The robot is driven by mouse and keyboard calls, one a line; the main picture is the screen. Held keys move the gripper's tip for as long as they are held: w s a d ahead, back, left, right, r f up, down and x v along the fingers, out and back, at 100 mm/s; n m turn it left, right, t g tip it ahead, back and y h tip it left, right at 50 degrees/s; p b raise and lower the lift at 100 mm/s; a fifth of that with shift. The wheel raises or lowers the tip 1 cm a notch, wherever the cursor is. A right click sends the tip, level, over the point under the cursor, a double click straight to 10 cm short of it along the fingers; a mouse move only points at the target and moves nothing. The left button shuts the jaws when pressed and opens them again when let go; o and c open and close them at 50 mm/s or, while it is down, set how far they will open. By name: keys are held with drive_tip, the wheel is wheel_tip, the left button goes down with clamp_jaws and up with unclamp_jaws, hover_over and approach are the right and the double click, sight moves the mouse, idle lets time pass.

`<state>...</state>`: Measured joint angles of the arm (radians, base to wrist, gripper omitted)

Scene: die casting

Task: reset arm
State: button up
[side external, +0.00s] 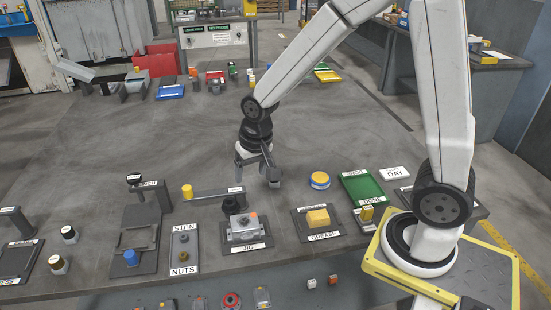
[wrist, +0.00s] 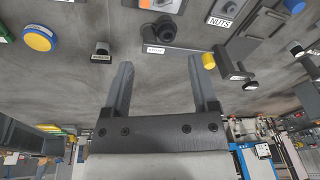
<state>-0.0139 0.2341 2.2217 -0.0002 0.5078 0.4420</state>
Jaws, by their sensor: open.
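My gripper (side external: 258,172) hangs above the grey bench, behind the jig row. Its two fingers are apart with nothing between them. In the wrist view the open gripper (wrist: 160,80) shows bare bench between its fingers. The jig (side external: 243,228) holds a grey metal part with an orange spot, in front of my gripper. A black round-headed post on an arm (wrist: 163,30) lies just beyond the fingertips in the wrist view.
A yellow block sits on the grease plate (side external: 321,236). A blue-knobbed fixture (side external: 132,245) is at left. The bench behind my gripper is largely clear.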

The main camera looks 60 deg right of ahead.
drive_tip(key=s+n, duration=0.5)
drive_tip(key=s, duration=0.4)
drive_tip(key=shift+d+f+t, duration=0.25)
drive_tip(key=shift+f+t, duration=0.05)
drive_tip(key=shift+f, duration=0.05)
